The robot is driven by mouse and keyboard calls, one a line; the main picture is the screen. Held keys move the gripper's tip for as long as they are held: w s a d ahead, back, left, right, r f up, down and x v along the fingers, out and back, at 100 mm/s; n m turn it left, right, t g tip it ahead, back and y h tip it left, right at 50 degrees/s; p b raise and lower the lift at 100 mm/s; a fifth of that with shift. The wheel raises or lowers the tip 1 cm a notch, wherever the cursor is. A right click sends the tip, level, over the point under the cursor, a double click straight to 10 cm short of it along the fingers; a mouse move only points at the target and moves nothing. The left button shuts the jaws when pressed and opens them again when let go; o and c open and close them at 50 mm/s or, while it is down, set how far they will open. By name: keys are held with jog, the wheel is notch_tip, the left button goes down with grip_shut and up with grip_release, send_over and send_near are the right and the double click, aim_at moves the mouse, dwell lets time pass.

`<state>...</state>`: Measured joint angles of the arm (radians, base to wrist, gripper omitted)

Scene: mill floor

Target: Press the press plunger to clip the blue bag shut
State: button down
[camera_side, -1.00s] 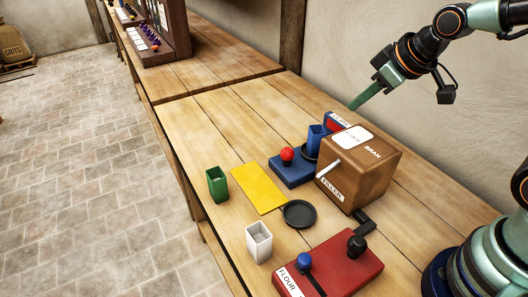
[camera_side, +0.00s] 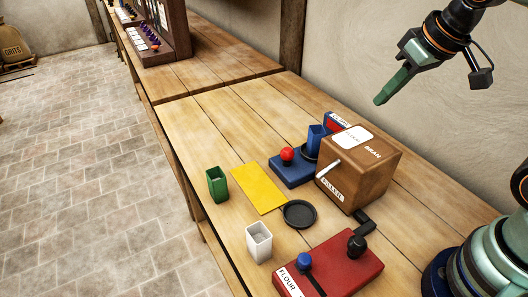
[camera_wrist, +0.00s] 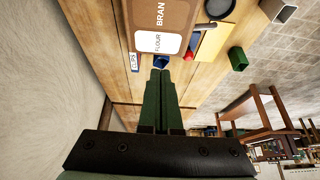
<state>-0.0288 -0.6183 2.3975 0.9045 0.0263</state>
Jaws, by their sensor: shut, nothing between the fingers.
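The press has a blue base (camera_side: 289,174) and a red ball plunger (camera_side: 287,154) standing up on it. The blue bag (camera_side: 316,138) stands upright at the back of the press, partly hidden by the wooden filler box; it shows as a small blue patch beyond my fingertips in the wrist view (camera_wrist: 161,62). My gripper (camera_side: 381,100) is shut and empty, in the air above and to the right of the press, touching nothing. In the wrist view its green fingers (camera_wrist: 160,73) lie together.
The brown filler box (camera_side: 358,168) stands right beside the press. A clips box (camera_side: 336,122) is behind it.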

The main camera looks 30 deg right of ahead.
jog(key=w+a+g, duration=0.1)
jog(key=w+a, duration=0.2)
jog(key=w, duration=0.3)
jog(key=g, duration=0.1)
send_over(290, 149)
jog(key=s+d, duration=0.1)
jog(key=s, duration=0.1)
jog(key=shift+s+f, duration=0.2)
jog(key=shift+f, duration=1.75)
jog(key=x, duration=0.8)
jog(key=s+x, duration=0.1)
jog(key=x, duration=0.3)
jog(key=shift+a+f, duration=0.35)
jog(key=shift+f, duration=0.1)
jog(key=shift+s+a+f, duration=0.1)
jog(key=shift+f, duration=0.5)
jog(key=shift+f, duration=1.1)
